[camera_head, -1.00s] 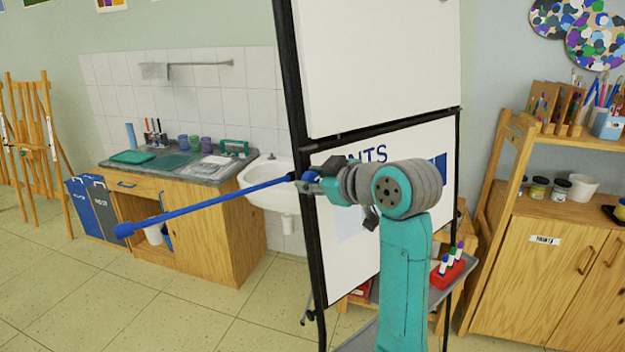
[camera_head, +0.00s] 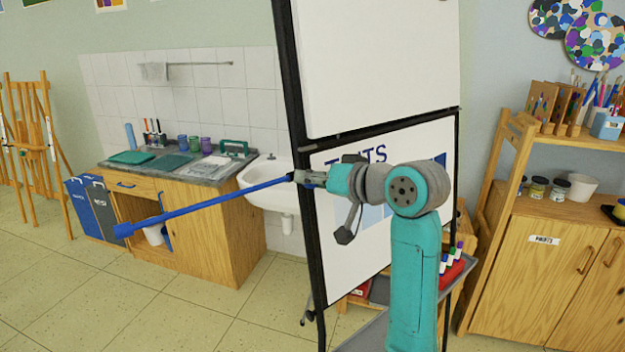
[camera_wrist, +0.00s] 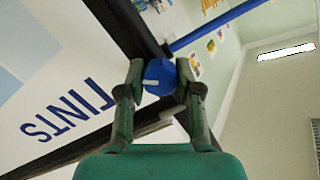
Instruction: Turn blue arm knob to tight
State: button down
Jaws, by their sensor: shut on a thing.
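The blue arm knob (camera_wrist: 159,76) sits on the black side post of the easel board, at the root of the blue arm. It is round and has a pale mark on its face, which points left in the wrist view. My gripper (camera_wrist: 160,82) is shut on the knob, with one finger on each side of it. In the head view my gripper (camera_head: 303,178) hides most of the knob. The blue arm (camera_head: 205,203) reaches out to the left from the post, slanting slightly down to a thicker blue end. No tight marking is readable.
The white board (camera_head: 375,60) in its black frame stands close to my gripper. A sink (camera_head: 265,188) and wooden counter (camera_head: 215,235) lie behind the blue arm. A tray (camera_head: 365,330) with markers is below my arm. Open floor lies at lower left.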

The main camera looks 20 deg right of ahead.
jog(key=m, duration=0.5)
jog(key=shift+y, duration=0.4)
jog(key=m, duration=0.4)
jog(key=shift+d+f+m+t+y, duration=0.1)
jog(key=shift+m+t+y, duration=0.2)
jog(key=shift+m+t, duration=0.1)
jog(key=c, duration=0.8)
grip_release()
jog(key=shift+o, duration=0.2)
jog(key=v, duration=1.2)
